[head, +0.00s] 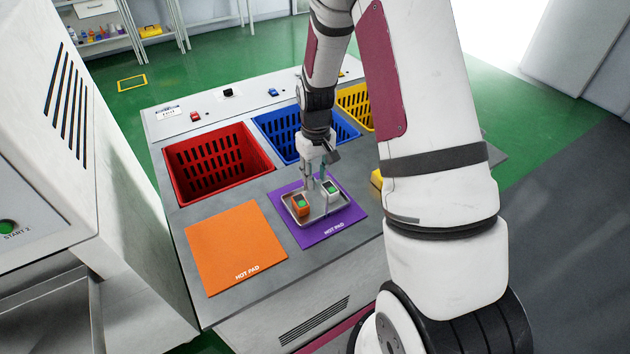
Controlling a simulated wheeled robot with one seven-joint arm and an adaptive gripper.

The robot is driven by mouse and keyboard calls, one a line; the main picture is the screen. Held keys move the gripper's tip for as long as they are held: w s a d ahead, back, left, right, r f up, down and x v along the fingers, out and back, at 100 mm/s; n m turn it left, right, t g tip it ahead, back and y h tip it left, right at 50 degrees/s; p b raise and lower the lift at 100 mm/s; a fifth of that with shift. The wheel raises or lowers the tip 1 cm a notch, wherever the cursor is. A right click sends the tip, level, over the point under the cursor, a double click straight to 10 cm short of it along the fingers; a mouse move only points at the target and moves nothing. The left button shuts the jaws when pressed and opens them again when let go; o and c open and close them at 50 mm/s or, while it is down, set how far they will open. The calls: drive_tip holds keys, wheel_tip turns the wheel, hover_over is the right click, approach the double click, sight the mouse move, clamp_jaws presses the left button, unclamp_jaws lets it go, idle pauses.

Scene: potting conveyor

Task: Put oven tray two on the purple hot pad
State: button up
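The purple hot pad (334,233) lies flat on the grey worktop, right of the orange pad. A small metal tray (318,219) is over the purple pad, within its outline, and looks level. I cannot tell whether it rests fully on the pad. No number on the tray is readable. It holds an orange item (300,208) and a pale grey item (330,192), both with green tops. My gripper (316,182) points down at the tray's far edge. Its fingers are too small to show whether they are closed on the tray.
An orange hot pad (233,245) lies bare on the left. Red (200,170), blue (278,138) and yellow (357,102) baskets stand behind the pads. A yellow object (376,179) is partly hidden by my arm. A machine with a green start button (8,227) stands left.

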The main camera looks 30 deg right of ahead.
drive_tip(key=s+a+r+t+b, duration=0.1)
drive_tip(key=s+a+r, duration=0.25)
drive_tip(key=r, duration=0.85)
drive_tip(key=s+a+r+t, duration=0.2)
drive_tip(key=s+a+r, duration=0.15)
drive_tip(key=r, duration=0.85)
drive_tip(key=s+a+r+t, duration=0.1)
drive_tip(key=s+a+r, duration=0.1)
drive_tip(key=s, duration=0.5)
drive_tip(key=s+a+r+t, duration=0.1)
drive_tip(key=s+a+r, duration=0.2)
drive_tip(key=s, duration=0.3)
drive_tip(key=shift+s+r+t, duration=0.3)
drive_tip(key=shift+s+r, duration=0.1)
drive_tip(key=shift+r, duration=0.5)
drive_tip(key=shift+a, duration=0.1)
